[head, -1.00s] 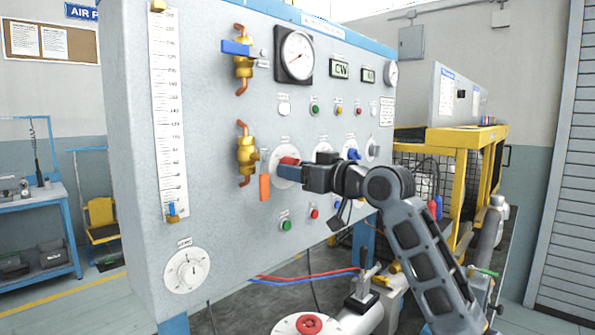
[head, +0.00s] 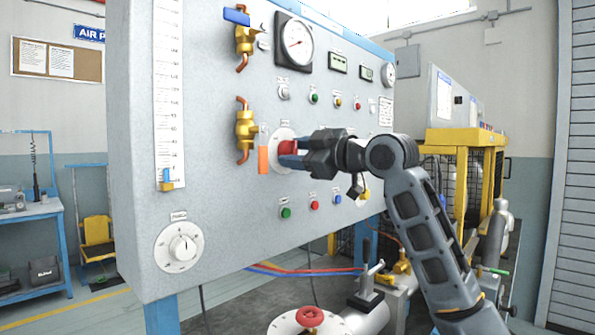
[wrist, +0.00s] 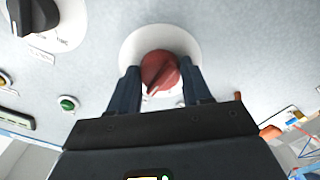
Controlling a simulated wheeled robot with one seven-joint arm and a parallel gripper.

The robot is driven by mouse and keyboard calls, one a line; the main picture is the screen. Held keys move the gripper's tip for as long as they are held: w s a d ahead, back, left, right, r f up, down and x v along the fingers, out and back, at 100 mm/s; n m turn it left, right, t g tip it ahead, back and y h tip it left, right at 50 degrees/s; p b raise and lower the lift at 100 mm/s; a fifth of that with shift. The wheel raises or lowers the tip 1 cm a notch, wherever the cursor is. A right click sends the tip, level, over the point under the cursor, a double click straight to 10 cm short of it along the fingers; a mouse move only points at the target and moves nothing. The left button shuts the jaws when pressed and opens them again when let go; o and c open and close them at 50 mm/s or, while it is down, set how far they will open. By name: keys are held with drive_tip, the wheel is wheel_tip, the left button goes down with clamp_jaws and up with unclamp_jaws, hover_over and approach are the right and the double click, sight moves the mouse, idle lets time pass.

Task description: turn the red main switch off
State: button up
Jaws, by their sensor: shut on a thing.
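The red main switch (head: 287,147) is a red rotary knob on a round white plate (head: 280,135) on the grey panel. In the wrist view the red knob (wrist: 160,72) sits between my two dark blue fingers, with its pointer ridge angled toward the lower left of the picture. My gripper (head: 292,154) is shut on the knob, one finger on each side. In the wrist view the gripper (wrist: 160,88) covers the lower part of the plate, and its labels are hard to read.
An orange handle (head: 263,160) hangs just left of the switch plate. A black knob (wrist: 35,15) is close by in the wrist view. Green (head: 286,213) and red (head: 314,205) buttons lie below. Brass valves (head: 245,130) stick out to the left.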

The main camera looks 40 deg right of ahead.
drive_tip(key=shift+n+b, duration=3.65)
drive_tip(key=shift+n, duration=1.35)
drive_tip(key=o, duration=1.1)
drive_tip(key=shift+c, duration=0.2)
drive_tip(key=shift+r, duration=0.1)
drive_tip(key=shift+s, duration=0.1)
drive_tip(key=s, duration=0.7)
drive_tip(key=shift+s+d, duration=0.15)
drive_tip(key=shift+s, duration=0.15)
drive_tip(key=shift+s, duration=0.1)
